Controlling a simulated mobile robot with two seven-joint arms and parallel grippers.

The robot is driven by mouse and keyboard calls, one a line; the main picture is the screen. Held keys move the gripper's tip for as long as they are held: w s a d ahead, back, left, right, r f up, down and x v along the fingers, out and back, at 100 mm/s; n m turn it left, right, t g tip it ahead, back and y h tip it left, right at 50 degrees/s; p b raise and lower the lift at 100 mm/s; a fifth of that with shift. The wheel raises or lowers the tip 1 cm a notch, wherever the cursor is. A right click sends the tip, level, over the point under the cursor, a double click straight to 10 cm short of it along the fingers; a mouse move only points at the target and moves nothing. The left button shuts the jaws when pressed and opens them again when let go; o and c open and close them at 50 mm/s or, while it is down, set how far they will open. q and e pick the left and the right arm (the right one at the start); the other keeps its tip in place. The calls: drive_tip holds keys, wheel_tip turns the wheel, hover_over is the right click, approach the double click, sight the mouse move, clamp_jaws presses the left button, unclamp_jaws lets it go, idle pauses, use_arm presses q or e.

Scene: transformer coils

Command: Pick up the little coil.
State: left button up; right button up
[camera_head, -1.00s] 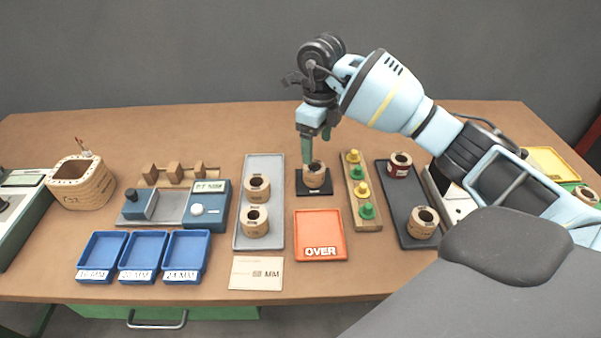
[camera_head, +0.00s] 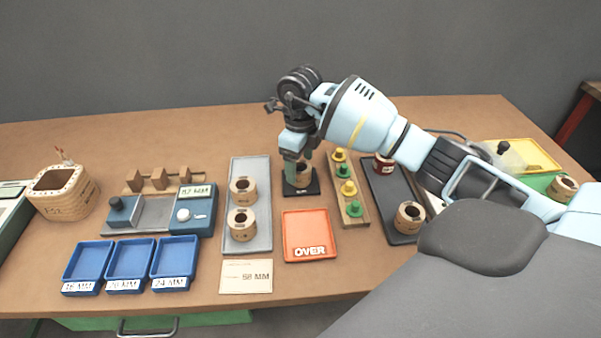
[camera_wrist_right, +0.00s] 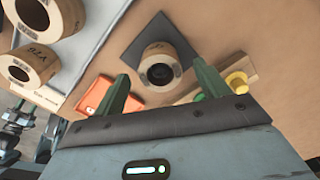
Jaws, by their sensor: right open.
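A small tan coil (camera_head: 303,178) stands on a black square pad (camera_head: 315,187) near the middle of the table. My right gripper (camera_head: 297,169) is low over it and partly hides it. In the right wrist view the coil (camera_wrist_right: 158,74) stands upright, its dark hole facing the camera, and the two open green fingers (camera_wrist_right: 161,86) lie to either side of it. I cannot tell whether they touch it. My left gripper is not in view.
Left of the pad, a grey tray (camera_head: 263,164) holds two larger coils. An orange OVER tray (camera_head: 310,226) lies in front. A wooden block with green and yellow pegs (camera_head: 347,188) stands close on the right, beside a dark tray (camera_head: 379,202) with more coils.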

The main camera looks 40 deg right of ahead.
wheel_tip(320, 180, down, 2)
drive_tip(key=c, duration=1.2)
drive_tip(key=shift+r, duration=0.15)
wheel_tip(320, 180, up, 10)
drive_tip(key=shift+f, duration=0.1)
